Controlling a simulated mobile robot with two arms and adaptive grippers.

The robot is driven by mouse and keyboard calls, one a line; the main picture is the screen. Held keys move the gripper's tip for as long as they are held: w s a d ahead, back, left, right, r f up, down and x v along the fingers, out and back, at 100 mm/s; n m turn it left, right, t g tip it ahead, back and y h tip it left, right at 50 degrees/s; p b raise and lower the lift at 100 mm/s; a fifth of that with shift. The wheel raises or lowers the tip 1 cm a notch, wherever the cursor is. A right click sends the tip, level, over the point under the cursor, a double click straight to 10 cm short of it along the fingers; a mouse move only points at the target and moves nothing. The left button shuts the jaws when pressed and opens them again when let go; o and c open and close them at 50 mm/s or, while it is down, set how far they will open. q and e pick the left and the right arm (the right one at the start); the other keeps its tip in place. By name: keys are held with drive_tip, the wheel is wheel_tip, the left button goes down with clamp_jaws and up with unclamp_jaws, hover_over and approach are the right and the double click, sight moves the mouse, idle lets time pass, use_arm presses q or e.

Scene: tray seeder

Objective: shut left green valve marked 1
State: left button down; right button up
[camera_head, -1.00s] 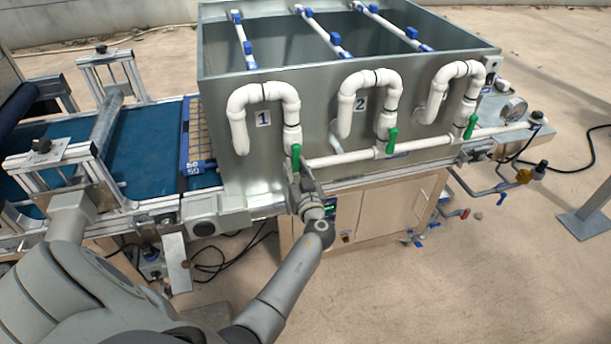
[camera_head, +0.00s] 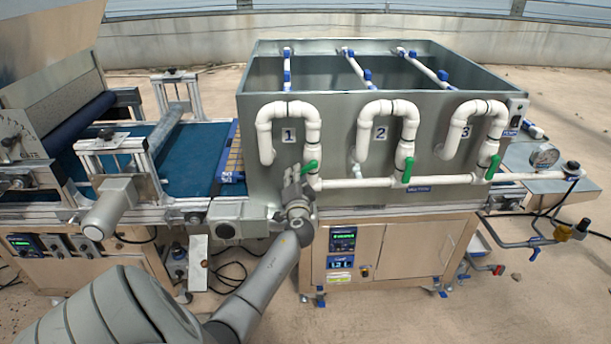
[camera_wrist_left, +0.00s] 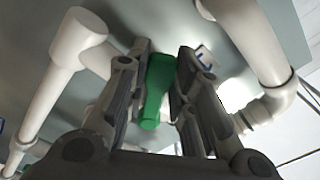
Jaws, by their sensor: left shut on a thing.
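The green valve handle by number 1 (camera_head: 309,167) sits on the white pipe at the left of the metal tank's front. It leans, its upper end to the right. My left gripper (camera_head: 297,186) is at this handle, coming from below. In the left wrist view the green handle (camera_wrist_left: 157,88) stands between the two fingers of my left gripper (camera_wrist_left: 158,95), which is shut on it. The fingers partly hide the valve body. My right gripper is not in view.
Green handles by numbers 2 (camera_head: 408,169) and 3 (camera_head: 492,167) stand nearly upright to the right. The number 1 white pipe loop (camera_head: 288,108) rises above my gripper. A blue conveyor belt (camera_head: 195,160) lies left of the tank. A control panel (camera_head: 342,240) is below.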

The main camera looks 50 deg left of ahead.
use_arm(q)
drive_tip(key=shift+s+a+r+m+p, duration=0.1)
drive_tip(key=shift+r+m+p, duration=0.45)
drive_tip(key=shift+m, duration=0.55)
drive_tip(key=shift+s+a+r+m+p, duration=0.15)
drive_tip(key=shift+r+m+p, duration=0.25)
drive_tip(key=shift+r+m, duration=0.5)
drive_tip(key=shift+s+a+r+m+p, duration=0.1)
drive_tip(key=shift+r+m+p, duration=0.35)
drive_tip(key=shift+m, duration=0.85)
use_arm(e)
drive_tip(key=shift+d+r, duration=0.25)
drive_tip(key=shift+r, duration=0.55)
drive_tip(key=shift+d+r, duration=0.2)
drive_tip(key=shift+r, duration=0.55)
use_arm(q)
drive_tip(key=c, duration=1.3)
unclamp_jaws()
drive_tip(key=shift+w+f, duration=0.1)
drive_tip(key=shift+o, duration=0.2)
drive_tip(key=shift+d+f, duration=0.1)
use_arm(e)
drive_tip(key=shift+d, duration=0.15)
use_arm(q)
drive_tip(key=v, duration=1.2)
